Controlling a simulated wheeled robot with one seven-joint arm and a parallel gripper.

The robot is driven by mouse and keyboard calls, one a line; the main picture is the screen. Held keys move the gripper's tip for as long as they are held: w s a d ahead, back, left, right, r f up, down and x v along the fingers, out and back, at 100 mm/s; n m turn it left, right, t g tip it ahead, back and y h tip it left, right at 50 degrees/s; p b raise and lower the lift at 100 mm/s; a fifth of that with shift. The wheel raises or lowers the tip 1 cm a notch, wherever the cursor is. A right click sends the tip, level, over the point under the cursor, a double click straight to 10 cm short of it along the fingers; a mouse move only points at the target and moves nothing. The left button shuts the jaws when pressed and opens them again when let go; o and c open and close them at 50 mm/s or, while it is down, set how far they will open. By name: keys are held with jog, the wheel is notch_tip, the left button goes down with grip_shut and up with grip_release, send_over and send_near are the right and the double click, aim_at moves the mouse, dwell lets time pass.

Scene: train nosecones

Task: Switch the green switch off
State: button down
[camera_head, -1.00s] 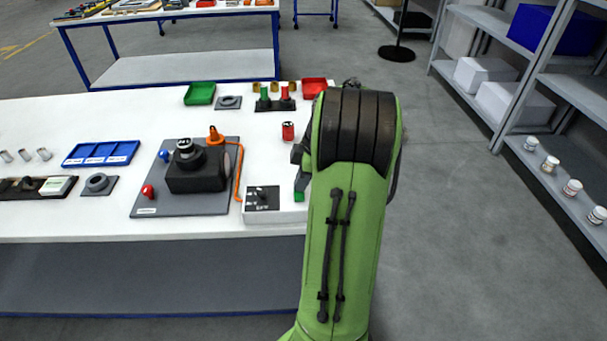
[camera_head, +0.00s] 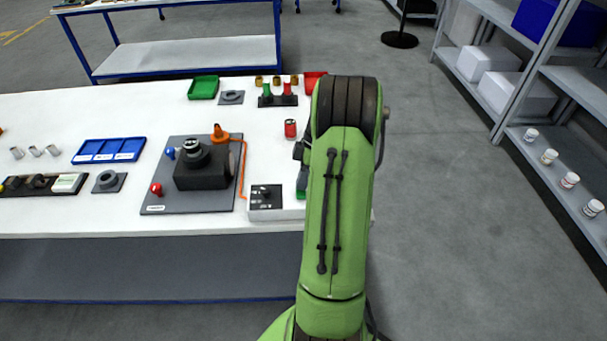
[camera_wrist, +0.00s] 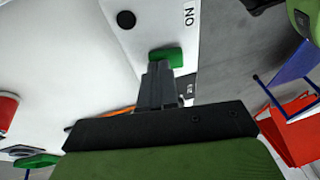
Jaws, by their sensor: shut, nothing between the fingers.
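The green switch (camera_head: 301,183) sits on the right part of a low white box at the table's front edge, partly hidden by my arm in the head view. In the wrist view the green switch (camera_wrist: 168,56) is a green block on the white surface, with an "ON" label (camera_wrist: 190,17) beyond it. A second label, partly hidden, shows on the near side. My gripper (camera_wrist: 159,68) is shut and empty, its tips right at the near edge of the green switch. Whether they touch it I cannot tell. In the head view the fingers are mostly hidden behind my arm.
A dark panel with a small lever (camera_head: 265,196) is just left of the switch. A red can (camera_head: 290,129) stands behind. A grey board (camera_head: 160,203) with a black device lies further left. A shelf (camera_head: 555,90) stands at right, with open floor between.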

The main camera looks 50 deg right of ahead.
jog(key=shift+s+a+f, duration=0.15)
jog(key=shift+f, duration=0.2)
jog(key=shift+s+a+f+b, duration=0.1)
jog(key=shift+s+a+b, duration=0.25)
jog(key=shift+b, duration=0.3)
notch_tip(320, 180, up, 11)
jog(key=p, duration=0.3)
jog(key=shift+w+d+p, duration=0.35)
jog(key=shift+w+p, duration=0.05)
jog(key=a+r+m+h, duration=0.1)
jog(key=a+r, duration=0.2)
jog(key=a, duration=0.4)
jog(key=w+a+r+m+t+h, duration=0.1)
jog(key=a+r, duration=0.2)
jog(key=a, duration=0.4)
jog(key=a+r+m+h, duration=0.1)
jog(key=a+r+m, duration=0.15)
jog(key=a, duration=0.45)
jog(key=s+a+m+t, duration=0.3)
jog(key=s+a, duration=0.4)
jog(key=s, duration=0.4)
jog(key=shift+s+a+f+h, duration=0.2)
jog(key=shift+a+h, duration=0.1)
jog(key=shift+a, duration=0.1)
